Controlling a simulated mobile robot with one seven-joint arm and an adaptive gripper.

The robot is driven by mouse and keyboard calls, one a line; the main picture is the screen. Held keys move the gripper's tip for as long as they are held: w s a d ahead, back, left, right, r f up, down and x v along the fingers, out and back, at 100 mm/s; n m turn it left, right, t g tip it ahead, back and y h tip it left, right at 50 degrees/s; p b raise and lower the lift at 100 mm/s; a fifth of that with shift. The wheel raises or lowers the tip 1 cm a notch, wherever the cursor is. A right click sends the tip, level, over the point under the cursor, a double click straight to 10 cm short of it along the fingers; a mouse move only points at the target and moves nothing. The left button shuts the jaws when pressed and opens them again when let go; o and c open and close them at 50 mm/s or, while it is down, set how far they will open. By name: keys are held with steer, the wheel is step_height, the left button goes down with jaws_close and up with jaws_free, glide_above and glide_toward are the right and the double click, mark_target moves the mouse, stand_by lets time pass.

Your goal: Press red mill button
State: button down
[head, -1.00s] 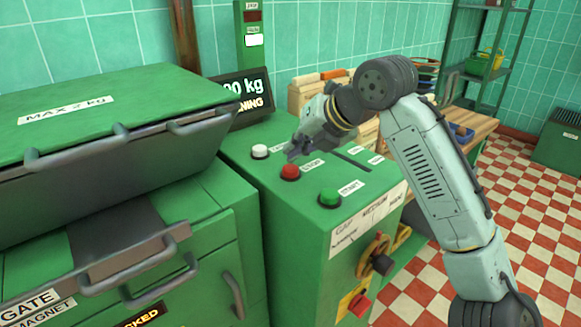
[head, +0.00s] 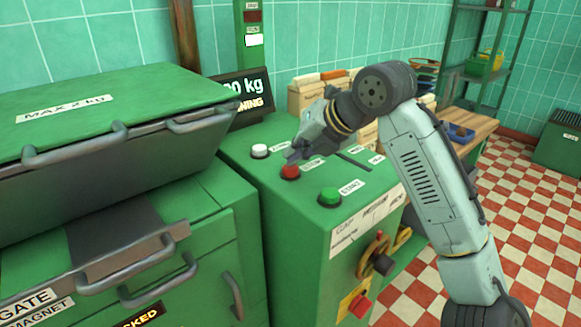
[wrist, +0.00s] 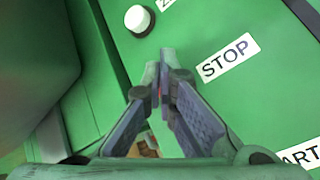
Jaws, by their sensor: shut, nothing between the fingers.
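The red button (head: 290,172) sits on top of the green control box (head: 240,150), beside the STOP label (wrist: 226,58). My gripper (head: 291,157) is shut and empty, with its fingertips right at the red button's upper edge in the head view. I cannot tell whether they touch it. In the wrist view the closed fingers (wrist: 160,72) cover nearly all of the red button, with only a faint trace of red between them.
A white button (head: 260,151) stands behind the red one, and a green START button (head: 329,196) in front. A lidded green machine (head: 110,130) is at the left. A dark display (head: 245,97) and a wooden box (head: 310,95) stand behind.

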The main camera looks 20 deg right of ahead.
steer(key=shift+f+b, duration=0.3)
steer(key=shift+f, duration=0.15)
steer(key=shift+r, duration=0.1)
stand_by(0.5)
steer(key=shift+r+p, duration=0.75)
steer(key=shift+r, duration=0.1)
step_height(320, 180, up, 5)
steer(key=p, duration=0.4)
steer(key=shift+r, duration=0.1)
stand_by(0.5)
